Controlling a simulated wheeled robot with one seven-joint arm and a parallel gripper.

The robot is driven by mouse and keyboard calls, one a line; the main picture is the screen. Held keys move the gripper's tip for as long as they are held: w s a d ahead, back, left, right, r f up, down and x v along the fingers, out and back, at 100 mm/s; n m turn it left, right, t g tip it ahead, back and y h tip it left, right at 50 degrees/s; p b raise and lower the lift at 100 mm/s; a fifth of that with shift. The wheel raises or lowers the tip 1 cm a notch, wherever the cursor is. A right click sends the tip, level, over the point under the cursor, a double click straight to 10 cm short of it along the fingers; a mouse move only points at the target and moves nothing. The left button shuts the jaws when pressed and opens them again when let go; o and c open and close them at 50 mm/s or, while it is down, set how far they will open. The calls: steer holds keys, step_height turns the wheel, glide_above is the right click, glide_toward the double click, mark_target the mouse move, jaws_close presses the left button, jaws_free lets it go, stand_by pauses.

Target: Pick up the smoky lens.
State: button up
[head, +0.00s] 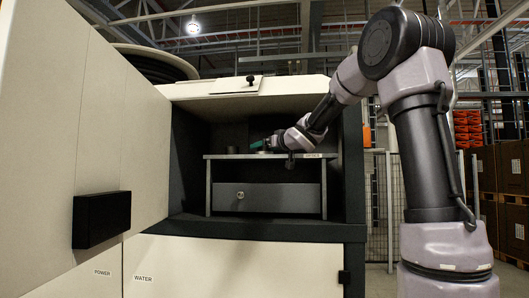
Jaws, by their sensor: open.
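My arm reaches from the right into the dark open compartment of a cream cabinet. My gripper (262,145) is small and far off, low over the left part of a raised grey shelf (222,156), with teal at its end. It is open. I cannot make out the smoky lens for certain. A small dark grey round piece (232,149) stands on the shelf just left of the gripper, apart from it; its kind is too small to tell. What lies right under the fingers is hidden or too small to see.
A drawer (265,198) with a round knob sits under the shelf. The compartment's dark side walls and the cream top panel (245,87) close in around my arm. A large cream door (75,120) with a black handle fills the left. A wire fence (405,190) stands behind right.

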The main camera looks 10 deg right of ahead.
steer(key=shift+w+a, duration=0.2)
steer(key=shift+w, duration=0.3)
steer(key=c, duration=1.5)
steer(key=shift+r, duration=0.1)
